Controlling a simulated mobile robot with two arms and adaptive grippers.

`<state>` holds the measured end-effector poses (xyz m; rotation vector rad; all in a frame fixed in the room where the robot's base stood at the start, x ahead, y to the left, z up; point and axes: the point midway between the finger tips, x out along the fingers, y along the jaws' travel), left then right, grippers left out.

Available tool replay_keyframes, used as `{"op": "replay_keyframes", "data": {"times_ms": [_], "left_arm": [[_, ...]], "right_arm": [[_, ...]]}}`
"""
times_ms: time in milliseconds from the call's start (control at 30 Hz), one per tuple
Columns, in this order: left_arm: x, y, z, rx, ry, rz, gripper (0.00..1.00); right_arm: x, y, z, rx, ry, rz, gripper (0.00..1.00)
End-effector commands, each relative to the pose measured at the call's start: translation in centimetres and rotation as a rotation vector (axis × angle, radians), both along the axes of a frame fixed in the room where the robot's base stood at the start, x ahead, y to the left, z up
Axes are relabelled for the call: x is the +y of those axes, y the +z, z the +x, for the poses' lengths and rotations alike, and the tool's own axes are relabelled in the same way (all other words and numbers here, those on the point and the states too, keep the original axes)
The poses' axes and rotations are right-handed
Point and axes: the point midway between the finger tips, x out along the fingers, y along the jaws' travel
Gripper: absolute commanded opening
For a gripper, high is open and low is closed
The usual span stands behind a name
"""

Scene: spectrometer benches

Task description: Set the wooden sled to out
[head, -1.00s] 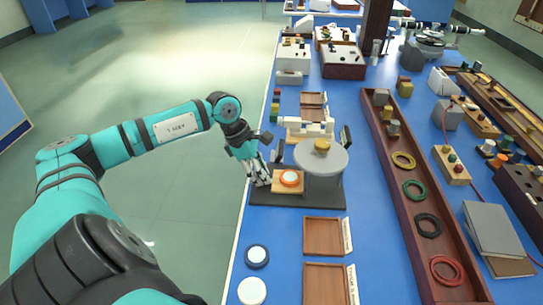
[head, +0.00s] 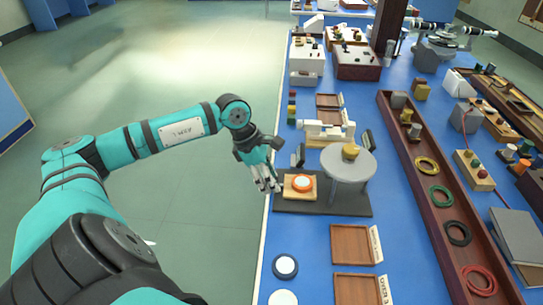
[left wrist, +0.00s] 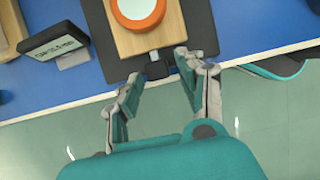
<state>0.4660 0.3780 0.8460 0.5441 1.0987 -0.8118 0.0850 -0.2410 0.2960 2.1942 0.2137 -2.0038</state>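The wooden sled (head: 289,191) is a light wood block carrying an orange ring with a white centre (head: 303,183). It lies on a dark base plate (head: 345,205), left of the round grey table, near the plate's left end at the bench edge. In the left wrist view the sled (left wrist: 125,42) has a small dark knob (left wrist: 156,69) on its near end, sticking out by the bench edge. My left gripper (head: 272,188) is just off the sled's left end. In the wrist view its fingers (left wrist: 159,66) are apart, either side of the knob, empty. My right gripper is out of view.
The round grey table (head: 348,163) with a brass piece stands over the plate's right part. A dark upright sign (left wrist: 52,46) stands beside the sled. Wooden trays (head: 350,245) and white discs (head: 285,266) lie nearer. Open floor lies left of the bench.

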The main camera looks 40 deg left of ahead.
Motion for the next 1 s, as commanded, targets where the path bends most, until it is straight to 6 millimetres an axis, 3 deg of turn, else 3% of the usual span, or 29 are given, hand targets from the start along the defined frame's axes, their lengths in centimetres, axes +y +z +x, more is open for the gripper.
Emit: {"op": "replay_keyframes", "data": {"times_ms": [367, 800, 1000], "left_arm": [[0.1, 0.7, 0.0, -0.008, 0.0, -0.003, 0.46], [2.8, 8.3, -2.0, -0.006, 0.002, 0.002, 0.46], [3.6, 10.6, -2.6, -0.004, 0.002, 0.0, 0.46]], "right_arm": [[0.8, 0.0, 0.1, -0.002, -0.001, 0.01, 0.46], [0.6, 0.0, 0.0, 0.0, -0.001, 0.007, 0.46], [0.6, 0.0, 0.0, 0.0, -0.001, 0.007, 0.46]]}}
